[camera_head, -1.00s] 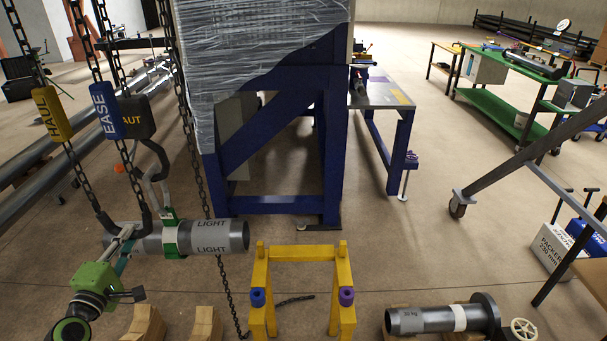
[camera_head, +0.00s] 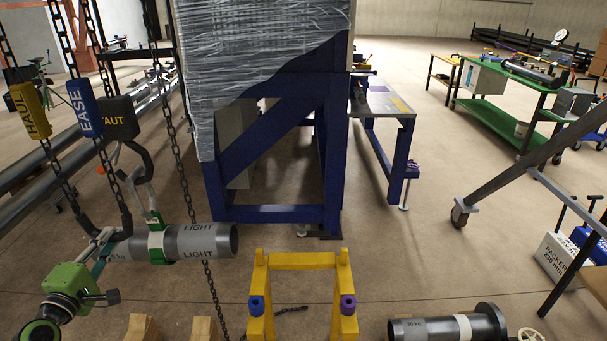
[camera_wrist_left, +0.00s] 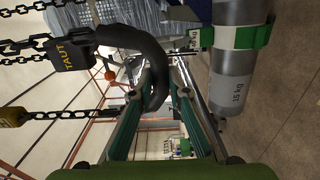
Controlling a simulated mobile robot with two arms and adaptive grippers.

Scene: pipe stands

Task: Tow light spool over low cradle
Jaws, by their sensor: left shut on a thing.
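The light spool (camera_head: 207,241), a grey pipe marked LIGHT with a green band (camera_head: 156,245), hangs roughly level from a black hook (camera_head: 142,158) and shackle. It also shows in the left wrist view (camera_wrist_left: 232,75), marked 15 kg. My left gripper (camera_head: 112,238) is at its left end, shut on the black sleeved bottom of the hand-chain loop (camera_wrist_left: 151,55); the exact contact is partly hidden. Two low wooden cradle blocks (camera_head: 142,328) stand at the bottom edge, below the spool in the picture and partly cut off. My right gripper is out of view.
A yellow stand (camera_head: 300,259) with blue and purple rollers is right of the spool. A flanged 30 kg spool (camera_head: 437,329) lies at lower right. A blue frame (camera_head: 275,213) with a wrapped load stands behind. HAUL (camera_head: 30,110), EASE (camera_head: 85,108) and TAUT (camera_head: 119,118) tags hang at left.

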